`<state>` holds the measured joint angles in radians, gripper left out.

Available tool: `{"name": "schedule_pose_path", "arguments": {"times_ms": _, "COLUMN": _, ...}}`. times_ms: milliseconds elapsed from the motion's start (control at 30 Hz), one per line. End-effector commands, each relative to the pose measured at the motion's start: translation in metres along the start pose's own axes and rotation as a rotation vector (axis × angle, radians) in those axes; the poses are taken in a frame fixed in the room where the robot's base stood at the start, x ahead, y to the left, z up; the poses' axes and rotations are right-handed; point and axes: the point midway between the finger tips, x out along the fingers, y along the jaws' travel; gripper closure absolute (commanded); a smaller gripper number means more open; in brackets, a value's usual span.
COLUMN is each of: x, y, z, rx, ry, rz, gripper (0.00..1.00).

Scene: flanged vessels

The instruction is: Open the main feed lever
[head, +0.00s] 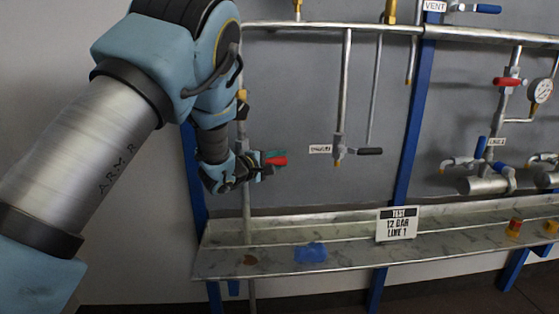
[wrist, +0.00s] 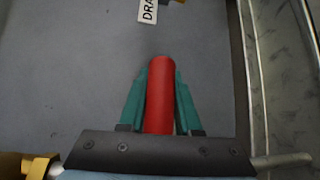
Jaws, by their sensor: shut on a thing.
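A red lever handle (head: 280,161) sits at the left vertical pipe (head: 247,190), pointing roughly sideways to the right in the head view. My gripper (head: 272,157) is at this handle, with its green fingers around it. In the wrist view the red handle (wrist: 160,95) lies between the two green fingers of my gripper (wrist: 163,75), which close on its sides. No label naming this lever is readable. My gripper hides the valve body and the joint of the lever with the pipe.
A black-handled lever (head: 369,151) with a tag (head: 320,149) is just right. A blue post (head: 410,125) stands beyond it. Below is a shelf (head: 225,262) with a blue patch (head: 311,253) and a "TEST 12 BAR LINE 1" sign (head: 397,224).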

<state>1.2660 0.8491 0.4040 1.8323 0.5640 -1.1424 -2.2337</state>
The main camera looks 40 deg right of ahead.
Motion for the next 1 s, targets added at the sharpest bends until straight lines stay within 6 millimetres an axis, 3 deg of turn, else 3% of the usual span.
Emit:
{"name": "schedule_pose_path", "arguments": {"times_ms": 133, "x": -0.0001, "y": 0.0, "z": -0.0001, "rx": 0.0, "ry": 0.0, "rz": 0.0, "gripper": 1.0}}
{"name": "schedule_pose_path", "arguments": {"times_ms": 1000, "x": -0.0003, "y": -0.0001, "z": -0.0003, "rx": 0.0, "ry": 0.001, "rz": 0.0, "gripper": 1.0}}
